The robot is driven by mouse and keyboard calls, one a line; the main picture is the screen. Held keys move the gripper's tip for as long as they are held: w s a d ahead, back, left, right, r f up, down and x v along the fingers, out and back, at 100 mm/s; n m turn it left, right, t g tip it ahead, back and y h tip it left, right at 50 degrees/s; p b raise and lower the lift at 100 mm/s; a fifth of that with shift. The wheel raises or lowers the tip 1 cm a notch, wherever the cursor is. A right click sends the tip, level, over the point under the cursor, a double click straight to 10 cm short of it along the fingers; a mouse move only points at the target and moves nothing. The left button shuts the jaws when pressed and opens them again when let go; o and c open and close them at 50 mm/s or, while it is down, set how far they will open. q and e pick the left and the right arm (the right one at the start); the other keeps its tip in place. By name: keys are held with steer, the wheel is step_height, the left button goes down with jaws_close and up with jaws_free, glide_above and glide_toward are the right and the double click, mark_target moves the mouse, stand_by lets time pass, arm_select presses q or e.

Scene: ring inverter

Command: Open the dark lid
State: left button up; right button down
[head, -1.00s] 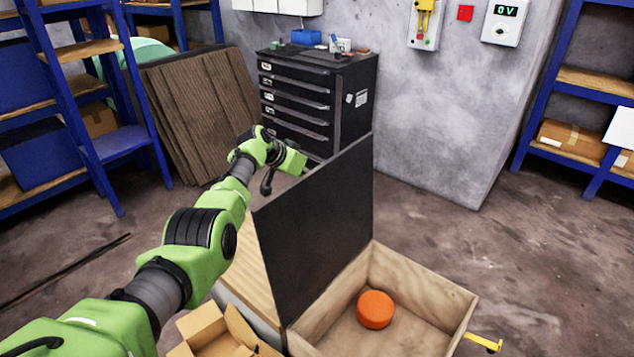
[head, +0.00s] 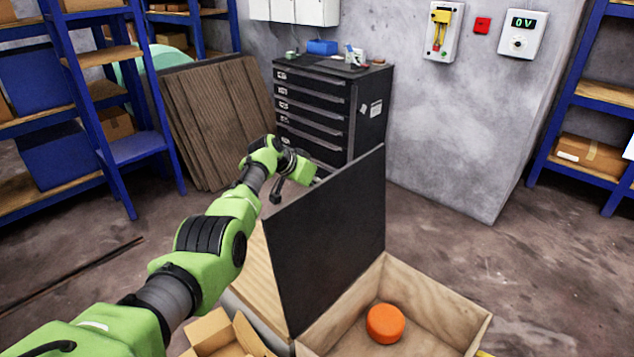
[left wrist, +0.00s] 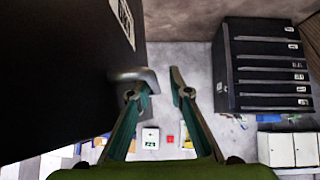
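The dark lid (head: 325,240) stands upright, raised along one side of a wooden box (head: 432,318). It fills the upper left of the left wrist view (left wrist: 60,80). My left arm reaches behind the lid in the head view, where the gripper's fingertips are hard to make out. In the left wrist view my left gripper (left wrist: 160,80) has its two fingers apart, close beside the lid. A grey bent piece (left wrist: 130,75) juts from the lid's side by one fingertip; I cannot tell whether they touch. My right gripper is not in view.
An orange round object (head: 385,323) lies in the box. An open cardboard box (head: 222,338) stands at the front. A black drawer cabinet (head: 330,110) and leaning brown boards (head: 215,120) stand behind my arm. Floor to the right is clear.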

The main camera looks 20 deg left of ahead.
arm_select(q)
steer(key=v, duration=1.2)
steer(key=shift+a+f, duration=0.1)
stand_by(0.4)
